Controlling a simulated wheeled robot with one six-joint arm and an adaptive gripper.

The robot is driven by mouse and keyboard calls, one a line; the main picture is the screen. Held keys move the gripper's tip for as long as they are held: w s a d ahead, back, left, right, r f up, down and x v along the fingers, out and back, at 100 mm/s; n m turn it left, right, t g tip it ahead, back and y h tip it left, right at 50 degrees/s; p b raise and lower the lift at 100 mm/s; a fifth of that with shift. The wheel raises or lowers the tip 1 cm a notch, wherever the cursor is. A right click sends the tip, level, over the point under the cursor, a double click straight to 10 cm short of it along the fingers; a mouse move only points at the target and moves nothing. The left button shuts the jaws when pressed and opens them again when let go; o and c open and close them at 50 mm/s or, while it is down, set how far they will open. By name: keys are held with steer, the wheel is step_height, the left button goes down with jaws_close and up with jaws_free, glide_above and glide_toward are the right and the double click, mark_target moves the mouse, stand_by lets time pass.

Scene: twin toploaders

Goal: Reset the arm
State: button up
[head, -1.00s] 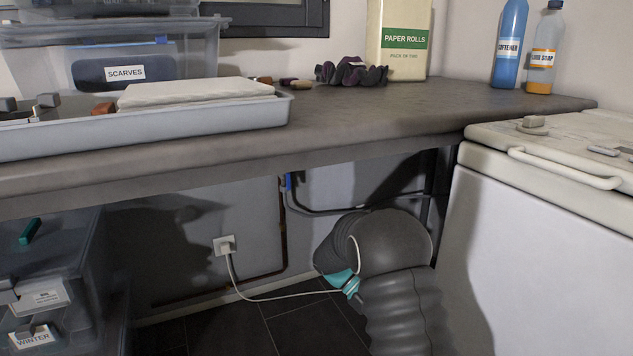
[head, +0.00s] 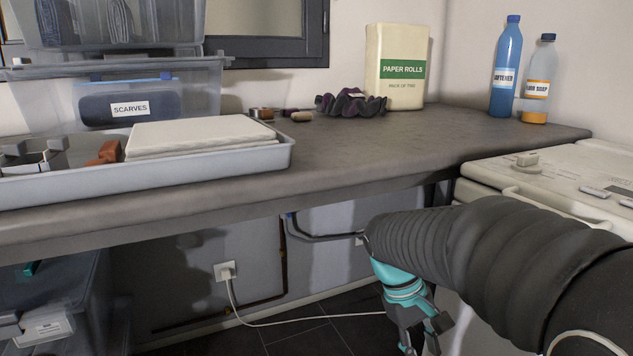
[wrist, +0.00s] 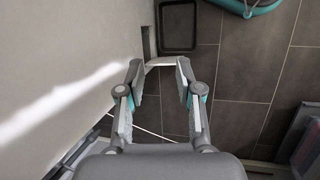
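My gripper (head: 422,335) hangs below my dark ribbed arm in the head view, pointing down in front of the white appliance (head: 462,325). It is low, beside the workbench's underside. In the wrist view my gripper (wrist: 157,68) has its two fingers spread apart, with dark floor tiles (wrist: 240,75) beyond. Nothing is seen held between them. My arm hides part of the appliance and the floor.
A grey workbench (head: 350,147) bears a tray (head: 230,160), paper rolls (head: 400,50), a blue bottle (head: 507,80) and a soap bottle (head: 538,85). A white cable (head: 290,324) runs from a wall socket (head: 225,271) towards my gripper.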

steer(key=s+a+r+m+t+y+p, duration=0.2)
steer(key=s+r+t, duration=0.5)
steer(key=s, duration=0.5)
steer(key=shift+s+a+r+m+t+y+p, duration=0.35)
steer(key=shift+r+m+y+p, duration=0.3)
steer(key=shift+m+y+p, duration=0.4)
